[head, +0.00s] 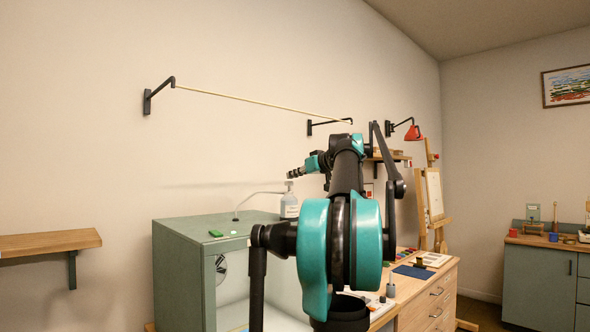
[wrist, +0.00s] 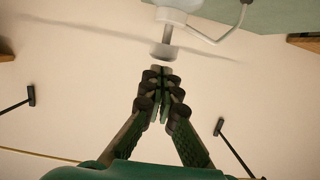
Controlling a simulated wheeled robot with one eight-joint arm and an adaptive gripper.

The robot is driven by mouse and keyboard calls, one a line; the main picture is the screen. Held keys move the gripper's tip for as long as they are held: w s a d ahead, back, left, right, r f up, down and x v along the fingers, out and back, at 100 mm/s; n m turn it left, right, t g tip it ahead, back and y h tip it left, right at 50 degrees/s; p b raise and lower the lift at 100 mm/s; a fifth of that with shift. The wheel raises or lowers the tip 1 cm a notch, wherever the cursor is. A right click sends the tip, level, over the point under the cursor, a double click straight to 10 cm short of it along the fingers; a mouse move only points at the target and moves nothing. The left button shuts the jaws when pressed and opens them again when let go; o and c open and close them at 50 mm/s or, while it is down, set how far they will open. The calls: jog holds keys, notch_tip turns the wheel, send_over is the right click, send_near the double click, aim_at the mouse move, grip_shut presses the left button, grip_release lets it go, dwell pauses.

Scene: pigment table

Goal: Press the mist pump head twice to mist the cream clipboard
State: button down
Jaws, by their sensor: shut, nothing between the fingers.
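The mist pump is a pale grey-white bottle (head: 289,207) standing on top of the green cabinet, partly hidden by my arm. Its pump head (head: 289,184) sits on a thin stem above the bottle. In the wrist view the pump head (wrist: 163,51) is a light disc just beyond my fingertips. My gripper (head: 292,174) is shut and empty, close to the pump head and slightly above it. Its closed fingertips also show in the wrist view (wrist: 161,70); a narrow gap seems to remain, and contact cannot be told. I cannot make out the cream clipboard with certainty.
A thin tube (head: 258,193) runs from the pump to the top of the green cabinet (head: 180,262). A cord (head: 260,103) stretches between wall brackets above. A wooden shelf (head: 45,243) is at left.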

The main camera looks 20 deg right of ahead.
jog(key=shift+f, duration=0.2)
jog(key=shift+f, duration=0.9)
